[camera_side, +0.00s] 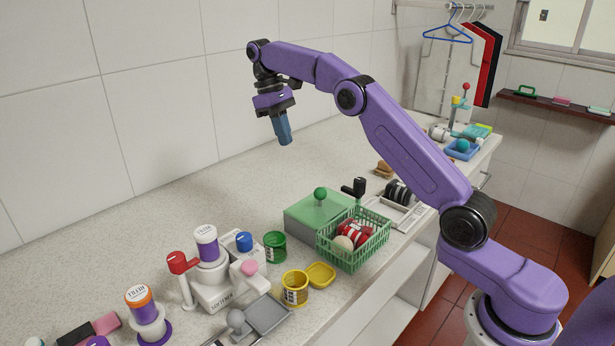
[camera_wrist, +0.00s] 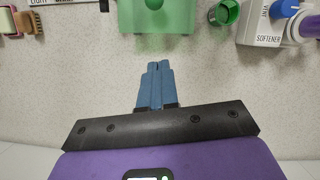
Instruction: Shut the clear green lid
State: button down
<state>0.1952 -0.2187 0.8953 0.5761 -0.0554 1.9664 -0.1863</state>
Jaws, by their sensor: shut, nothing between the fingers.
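The clear green lid (camera_side: 318,211) with a darker green ball knob (camera_side: 320,193) is on a low box on the counter. It looks roughly flat in the side view, but I cannot tell whether it is fully down. In the wrist view part of the green lid (camera_wrist: 180,17) shows at the top edge, cut off by the frame. My gripper (camera_side: 285,143) is high above the counter, behind and left of the lid, clear of it. Its blue fingers point down, shut and empty; they also show in the wrist view (camera_wrist: 158,68).
A green basket (camera_side: 352,250) with red and white items stands beside the box. A green can (camera_side: 275,246), a yellow can (camera_side: 295,288) and a white softener stand (camera_side: 215,285) are at the front. The counter behind, near the wall, is clear.

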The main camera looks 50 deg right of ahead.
send_near(308, 201)
jog(key=f, duration=0.2)
jog(key=shift+s+d, duration=0.2)
jog(key=shift+s, duration=1.25)
jog(key=shift+s, duration=5.9)
jog(key=shift+f, duration=0.1)
jog(key=w, duration=0.1)
jog(key=w+r, duration=0.1)
jog(key=w, duration=0.1)
jog(key=w+a+r, duration=0.1)
jog(key=shift+w, duration=0.35)
jog(key=v, duration=0.8)
jog(key=shift+r, duration=0.45)
